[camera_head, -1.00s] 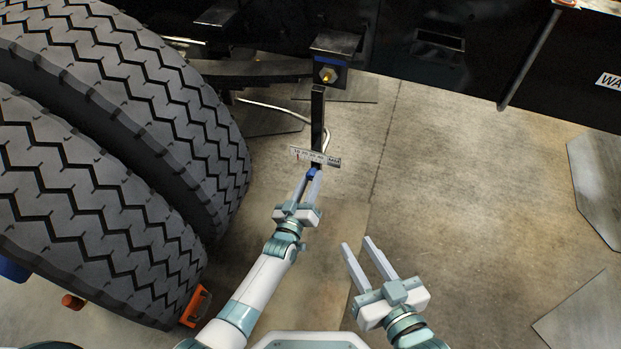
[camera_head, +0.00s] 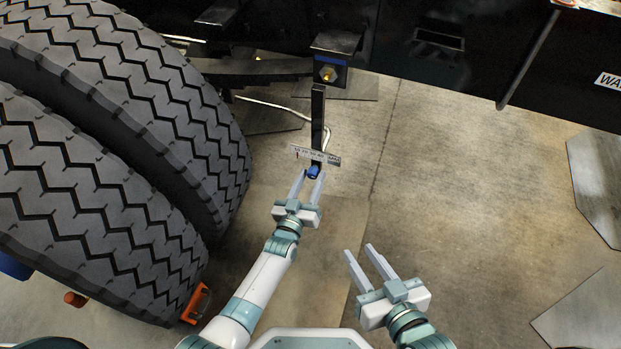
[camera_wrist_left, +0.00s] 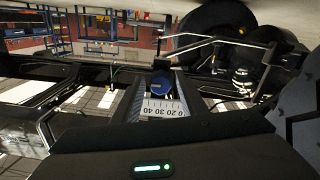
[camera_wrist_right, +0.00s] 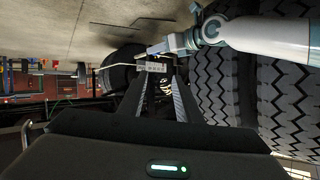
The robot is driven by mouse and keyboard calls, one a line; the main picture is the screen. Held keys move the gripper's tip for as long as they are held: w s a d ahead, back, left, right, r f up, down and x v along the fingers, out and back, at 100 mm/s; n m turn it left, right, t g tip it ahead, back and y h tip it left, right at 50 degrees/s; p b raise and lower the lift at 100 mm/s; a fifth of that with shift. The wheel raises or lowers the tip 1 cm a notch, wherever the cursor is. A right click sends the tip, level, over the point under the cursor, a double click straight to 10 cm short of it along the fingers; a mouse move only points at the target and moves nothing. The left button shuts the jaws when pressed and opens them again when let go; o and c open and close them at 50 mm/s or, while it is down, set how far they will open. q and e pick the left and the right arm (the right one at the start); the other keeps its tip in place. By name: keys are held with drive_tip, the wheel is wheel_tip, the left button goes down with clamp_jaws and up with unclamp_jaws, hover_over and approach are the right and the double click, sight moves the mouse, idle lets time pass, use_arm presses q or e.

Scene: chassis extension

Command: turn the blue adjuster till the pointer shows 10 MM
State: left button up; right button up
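The blue adjuster (camera_head: 313,171) is a small knob at the near side of the white scale plate (camera_head: 325,158), below a black upright bar. It also shows in the left wrist view (camera_wrist_left: 161,84), where the plate (camera_wrist_left: 160,111) carries numbers such as 20, 30 and 40. A small reddish mark sits near the plate's left end in the head view; the exact pointer reading is too small to tell. My left gripper (camera_head: 308,174) is open, its fingers on either side of the adjuster with gaps visible. My right gripper (camera_head: 358,250) is open and empty, lower right of it.
Large tyres (camera_head: 110,150) fill the left side, close to my left arm. A black chassis beam (camera_head: 420,60) runs across the back.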

use_arm(q)
drive_tip(key=shift+s, duration=0.1)
idle(0.3)
drive_tip(key=shift+s+a, duration=0.25)
drive_tip(key=shift+s, duration=0.3)
drive_tip(key=p+v, duration=0.2)
drive_tip(key=v, duration=1.4)
drive_tip(key=shift+p, duration=0.3)
use_arm(e)
drive_tip(key=s+d+f+g+h, duration=0.1)
drive_tip(key=s+d+f+g, duration=0.2)
drive_tip(key=s+f+g, duration=0.1)
drive_tip(key=shift+s+f+g+h, duration=0.3)
drive_tip(key=shift+s+f+g, duration=0.15)
drive_tip(key=shift+f, duration=0.3)
use_arm(q)
drive_tip(key=shift+r, duration=0.1)
use_arm(e)
drive_tip(key=shift+d, duration=0.1)
use_arm(q)
drive_tip(key=shift+s, duration=0.1)
